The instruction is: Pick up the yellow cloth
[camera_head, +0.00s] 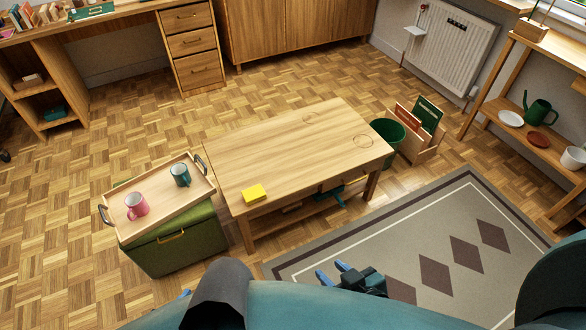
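The yellow cloth (255,193) lies folded into a small flat block on the near left part of the low wooden table (290,140). My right gripper (331,270) is in front of the table, above the rug, to the right of the cloth and nearer to me. Its two blue fingers are spread with a gap between them, and nothing shows in the gap. Of my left gripper, only a small blue tip (185,293) shows at the lower left; my own body hides the rest. Neither gripper touches the cloth.
Left of the table, a wooden tray (158,213) with a pink mug (136,205) and a teal mug (180,175) sits on a green box (175,247). A green bin (391,131) stands at the table's right. The tabletop around the cloth is clear.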

